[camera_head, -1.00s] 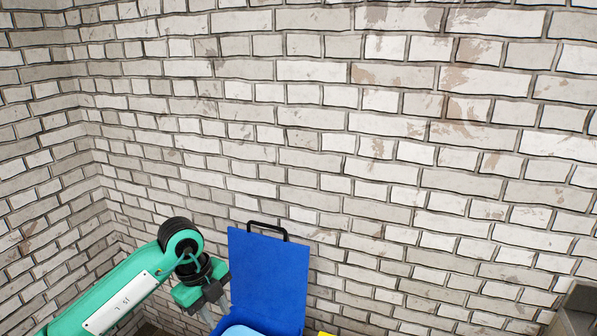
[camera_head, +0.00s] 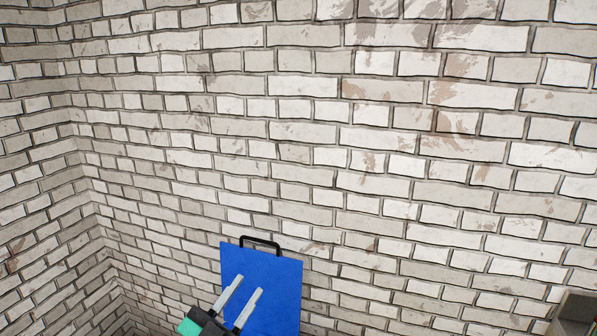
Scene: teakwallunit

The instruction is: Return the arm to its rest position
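My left gripper (camera_head: 239,297) shows at the bottom of the head view, left of the middle. Its two pale fingers point up and to the right and stand apart with nothing between them. They are in front of the lower left part of a blue panel (camera_head: 270,287) with a black handle (camera_head: 260,244) on its top edge. I cannot tell whether they touch it. Only the wrist end of my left arm shows, in green and black. My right gripper is not in view.
A white and grey brick wall (camera_head: 330,150) fills most of the view, with a corner at the left. A dark grey object (camera_head: 577,308) shows at the lower right edge. What lies below the panel is cut off.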

